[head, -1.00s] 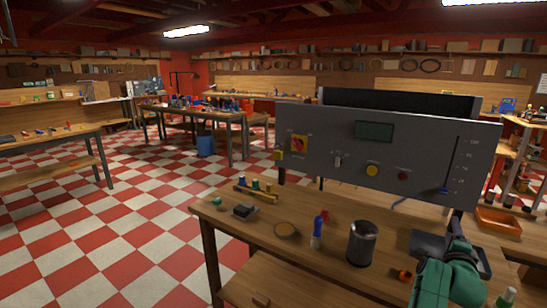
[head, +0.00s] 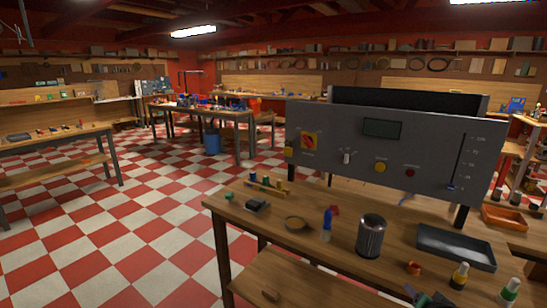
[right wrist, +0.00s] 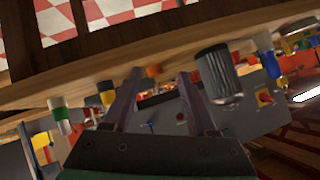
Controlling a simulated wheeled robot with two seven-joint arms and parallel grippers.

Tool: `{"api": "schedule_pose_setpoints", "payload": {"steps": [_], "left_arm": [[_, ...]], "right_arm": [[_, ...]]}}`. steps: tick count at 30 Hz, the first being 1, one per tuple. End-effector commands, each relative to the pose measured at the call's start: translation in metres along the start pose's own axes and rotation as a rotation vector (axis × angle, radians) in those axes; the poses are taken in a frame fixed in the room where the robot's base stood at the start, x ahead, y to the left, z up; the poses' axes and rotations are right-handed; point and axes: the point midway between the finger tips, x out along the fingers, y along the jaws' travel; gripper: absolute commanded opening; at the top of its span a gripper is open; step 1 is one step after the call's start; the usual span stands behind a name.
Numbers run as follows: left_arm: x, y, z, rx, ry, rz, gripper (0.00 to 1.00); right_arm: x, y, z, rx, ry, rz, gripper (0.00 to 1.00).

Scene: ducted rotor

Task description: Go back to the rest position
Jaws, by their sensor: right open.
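My right gripper (right wrist: 158,75) is open and empty in the right wrist view, its two dark fingers apart. In the head view only a small dark and green part of it (head: 428,298) shows at the bottom edge, by the front edge of the wooden workbench (head: 285,257). The wrist view is tilted, with the bench top running across its upper part. A grey control panel (head: 345,165) with a lever, knobs and a small screen stands at the back of the bench. My left gripper is in neither view.
A blue and red item (head: 328,222) stands left of the cup.

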Motion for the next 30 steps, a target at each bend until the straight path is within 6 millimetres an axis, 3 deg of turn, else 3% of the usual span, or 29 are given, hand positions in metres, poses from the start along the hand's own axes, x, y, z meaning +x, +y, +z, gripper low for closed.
{"api": "schedule_pose_setpoints", "payload": {"steps": [1, 3, 6, 12, 19, 30], "left_arm": [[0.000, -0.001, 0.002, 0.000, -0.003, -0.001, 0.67], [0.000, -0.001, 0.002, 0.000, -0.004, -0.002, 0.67], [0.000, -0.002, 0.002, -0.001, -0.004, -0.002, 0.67], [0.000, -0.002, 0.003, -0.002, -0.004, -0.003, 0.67], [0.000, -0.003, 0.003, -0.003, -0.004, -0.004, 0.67], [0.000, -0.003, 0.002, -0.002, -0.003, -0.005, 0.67]], "right_arm": [[-0.011, 0.000, 0.027, -0.106, -0.072, 0.009, 0.57], [-0.027, -0.001, 0.062, -0.249, -0.175, 0.012, 0.57], [-0.053, 0.001, 0.106, -0.422, -0.309, 0.003, 0.57], [-0.103, 0.007, 0.171, -0.683, -0.528, -0.048, 0.57], [-0.162, 0.016, 0.224, -0.911, -0.744, -0.139, 0.57], [-0.085, 0.057, 0.312, -0.910, -0.791, -0.117, 0.57]]}}
